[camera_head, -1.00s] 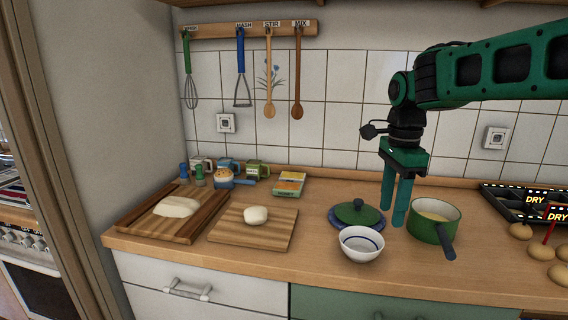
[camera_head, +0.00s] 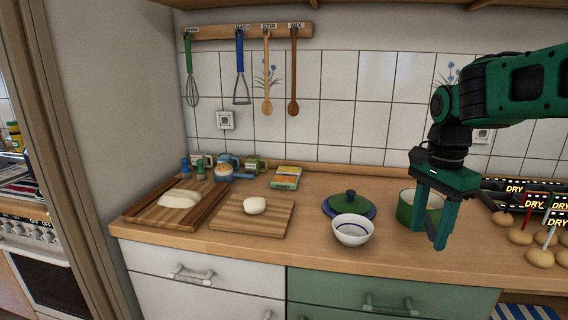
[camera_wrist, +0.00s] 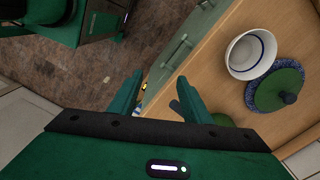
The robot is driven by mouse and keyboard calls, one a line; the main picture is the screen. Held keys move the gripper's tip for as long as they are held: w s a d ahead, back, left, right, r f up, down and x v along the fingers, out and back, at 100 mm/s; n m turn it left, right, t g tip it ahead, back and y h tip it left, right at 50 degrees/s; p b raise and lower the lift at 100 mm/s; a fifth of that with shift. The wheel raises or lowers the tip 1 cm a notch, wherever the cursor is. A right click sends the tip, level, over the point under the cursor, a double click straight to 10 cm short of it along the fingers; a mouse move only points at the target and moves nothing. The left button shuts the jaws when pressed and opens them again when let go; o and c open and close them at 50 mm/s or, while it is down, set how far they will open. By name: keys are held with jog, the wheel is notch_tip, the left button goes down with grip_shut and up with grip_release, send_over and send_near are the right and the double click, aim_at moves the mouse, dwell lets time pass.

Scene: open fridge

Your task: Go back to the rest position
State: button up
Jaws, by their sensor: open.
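My gripper (camera_head: 430,236) points down with its two green fingers apart, in front of the green pot on the right of the counter. It looks empty. In the wrist view my gripper (camera_wrist: 158,88) also shows with its fingers apart and nothing between them. The green pot (camera_head: 404,208) is partly hidden behind the fingers. A white bowl with a blue line (camera_head: 352,232) stands left of the gripper, and also shows in the wrist view (camera_wrist: 240,62). A green lid (camera_head: 350,200) lies behind the bowl.
Two wooden boards with dough, one of them the front board (camera_head: 230,222), lie at the left. Potatoes (camera_head: 520,236) and a black rack with "DRY" labels (camera_head: 488,188) stand at the right. Utensils hang from a wall rail (camera_head: 262,32). The front counter edge is clear.

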jog(key=s+d+f+n, duration=0.2)
jog(key=s+d+f, duration=0.1)
jog(key=s, duration=0.4)
jog(key=s+d+f+n, duration=0.3)
jog(key=s, duration=0.4)
jog(key=s+d+f+n, duration=0.3)
jog(key=s+d+f, duration=0.1)
jog(key=s, duration=0.4)
jog(key=shift+s+d, duration=0.1)
jog(key=shift+w+f, duration=0.2)
jog(key=shift+w, duration=0.4)
